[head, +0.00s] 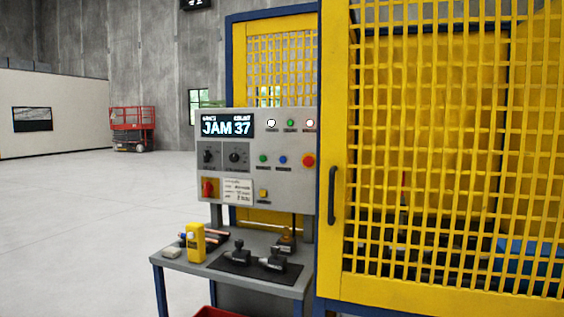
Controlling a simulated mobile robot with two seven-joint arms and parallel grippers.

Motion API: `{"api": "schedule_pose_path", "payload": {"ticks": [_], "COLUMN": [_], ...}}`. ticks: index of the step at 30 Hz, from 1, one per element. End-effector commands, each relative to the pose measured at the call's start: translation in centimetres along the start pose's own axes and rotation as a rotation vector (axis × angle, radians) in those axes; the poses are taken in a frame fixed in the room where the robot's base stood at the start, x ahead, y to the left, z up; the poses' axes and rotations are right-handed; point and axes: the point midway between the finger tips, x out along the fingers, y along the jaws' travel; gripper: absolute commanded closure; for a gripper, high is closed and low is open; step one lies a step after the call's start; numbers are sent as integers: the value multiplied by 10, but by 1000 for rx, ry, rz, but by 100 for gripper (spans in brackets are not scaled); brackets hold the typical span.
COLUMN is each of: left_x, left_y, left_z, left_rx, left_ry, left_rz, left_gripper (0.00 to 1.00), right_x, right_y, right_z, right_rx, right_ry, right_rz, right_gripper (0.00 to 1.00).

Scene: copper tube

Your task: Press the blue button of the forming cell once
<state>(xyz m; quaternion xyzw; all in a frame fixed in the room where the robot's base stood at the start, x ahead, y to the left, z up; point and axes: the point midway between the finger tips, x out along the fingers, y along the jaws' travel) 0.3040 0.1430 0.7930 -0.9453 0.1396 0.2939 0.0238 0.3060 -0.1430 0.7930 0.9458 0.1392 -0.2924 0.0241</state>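The forming cell's grey control panel (257,185) stands near the middle of the head view. The panel's display (227,126) reads "JAM 37". Nothing covers the blue button. Whether it is pressed cannot be told at this size. Neither of my grippers shows in the view.
A yellow mesh guard (440,150) with a dark handle (332,195) rises at right. The floor (80,220) at left is clear.

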Motion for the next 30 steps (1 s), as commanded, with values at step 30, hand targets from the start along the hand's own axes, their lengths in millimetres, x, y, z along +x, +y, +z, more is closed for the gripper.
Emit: {"api": "schedule_pose_path", "payload": {"ticks": [30], "left_x": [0], "left_y": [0], "left_z": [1], "left_rx": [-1], "left_ry": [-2], "left_rz": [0], "left_gripper": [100], "right_x": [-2], "right_y": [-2], "right_z": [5], "right_rx": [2], "right_ry": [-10], "right_rz": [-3], "right_gripper": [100]}}
